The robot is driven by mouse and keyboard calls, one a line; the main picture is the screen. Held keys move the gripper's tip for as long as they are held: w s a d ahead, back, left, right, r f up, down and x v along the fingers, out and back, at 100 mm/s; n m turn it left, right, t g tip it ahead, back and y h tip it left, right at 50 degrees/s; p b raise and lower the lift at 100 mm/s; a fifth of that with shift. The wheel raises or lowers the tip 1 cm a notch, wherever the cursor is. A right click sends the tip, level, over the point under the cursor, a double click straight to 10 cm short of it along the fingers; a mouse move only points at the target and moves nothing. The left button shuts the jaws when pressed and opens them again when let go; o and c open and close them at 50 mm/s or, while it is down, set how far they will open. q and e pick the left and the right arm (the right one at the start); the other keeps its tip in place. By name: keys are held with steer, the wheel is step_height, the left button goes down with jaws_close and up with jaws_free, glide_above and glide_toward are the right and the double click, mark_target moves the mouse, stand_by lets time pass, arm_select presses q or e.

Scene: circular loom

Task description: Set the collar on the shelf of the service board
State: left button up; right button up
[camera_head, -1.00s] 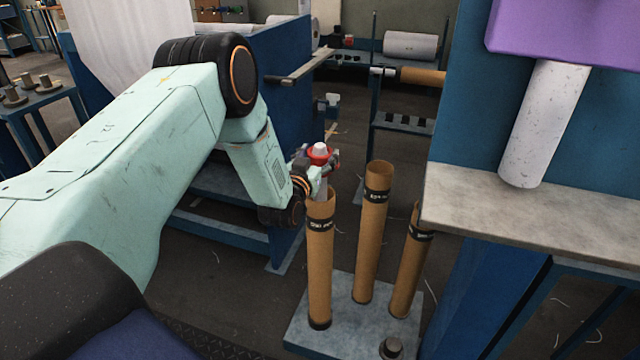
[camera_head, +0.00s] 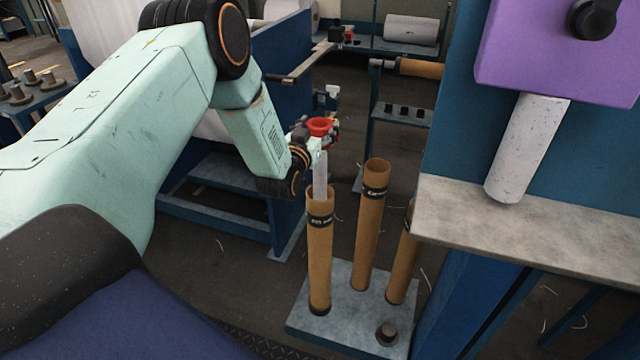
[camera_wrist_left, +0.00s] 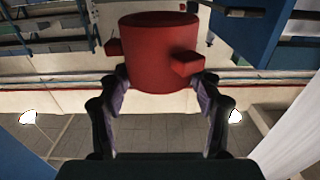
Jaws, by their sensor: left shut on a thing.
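The red collar (camera_head: 319,128) is a short ring with small side lugs and is held upright. It also fills the upper middle of the left wrist view (camera_wrist_left: 158,58). My left gripper (camera_head: 314,141) is shut on the collar, with one finger on each side of it in the wrist view. A pale rod (camera_head: 320,175) shows just below the collar, at the mouth of the left cardboard tube (camera_head: 319,260). A blue board (camera_head: 440,130) with a grey ledge (camera_head: 530,225) stands at the right; I cannot tell whether this is the service board. My right gripper is out of view.
Two more cardboard tubes (camera_head: 369,230) (camera_head: 402,270) stand on a grey base plate (camera_head: 345,325) beside a small dark knob (camera_head: 387,333). A purple box (camera_head: 540,55) and white roll (camera_head: 526,148) are on the right. A small blue rack (camera_head: 405,118) stands farther back.

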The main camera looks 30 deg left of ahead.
arm_select(q)
steer(key=shift+r, duration=0.65)
steer(key=shift+f, duration=0.1)
